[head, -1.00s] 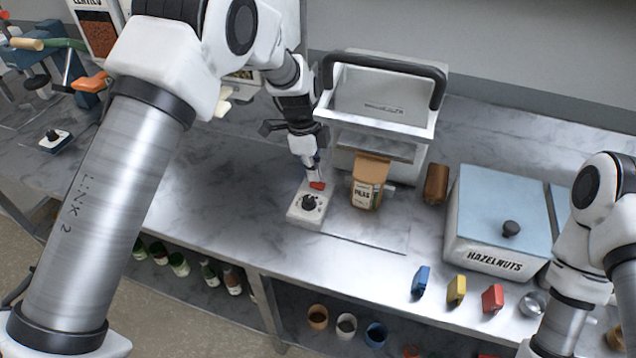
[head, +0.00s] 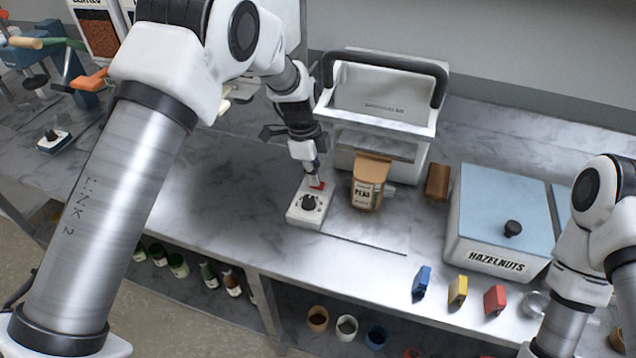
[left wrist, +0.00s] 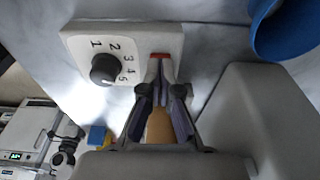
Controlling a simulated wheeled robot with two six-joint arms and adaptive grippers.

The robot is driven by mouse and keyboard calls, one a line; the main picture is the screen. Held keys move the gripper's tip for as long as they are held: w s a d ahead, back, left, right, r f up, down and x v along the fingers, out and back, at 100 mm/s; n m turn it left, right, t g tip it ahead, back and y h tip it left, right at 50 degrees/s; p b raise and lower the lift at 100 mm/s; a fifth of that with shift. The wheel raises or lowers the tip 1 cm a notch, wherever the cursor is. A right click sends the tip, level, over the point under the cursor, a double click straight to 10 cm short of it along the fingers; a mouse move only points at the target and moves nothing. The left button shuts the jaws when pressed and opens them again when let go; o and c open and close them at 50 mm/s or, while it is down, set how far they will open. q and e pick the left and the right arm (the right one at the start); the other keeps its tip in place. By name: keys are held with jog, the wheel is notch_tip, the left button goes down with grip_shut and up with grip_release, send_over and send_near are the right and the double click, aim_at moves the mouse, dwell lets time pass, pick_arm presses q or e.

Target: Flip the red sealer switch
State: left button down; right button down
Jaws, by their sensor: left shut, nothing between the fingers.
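The red switch (head: 318,186) sits at the back end of a small white control box (head: 304,217) with a black dial, on the counter before the sealer (head: 378,110). My left gripper (head: 316,181) is shut and empty, pointing down, with its fingertips right at the switch. In the left wrist view the closed fingertips (left wrist: 159,82) reach the red switch (left wrist: 159,56), covering part of it. The black dial (left wrist: 104,69) with its numbers shows beside it. I cannot tell how far the switch is tilted. My right gripper is out of view.
A brown labelled bag (head: 368,183) stands close to the right of the control box, before the sealer. A hazelnuts bin (head: 488,262) and blue, yellow and red clips stand to the right. The counter left of the box is clear.

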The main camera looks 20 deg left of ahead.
pick_arm(q)
notch_tip(320, 180, up, 7)
jog(key=p, duration=0.5)
jog(key=shift+r, duration=0.1)
dwell(0.5)
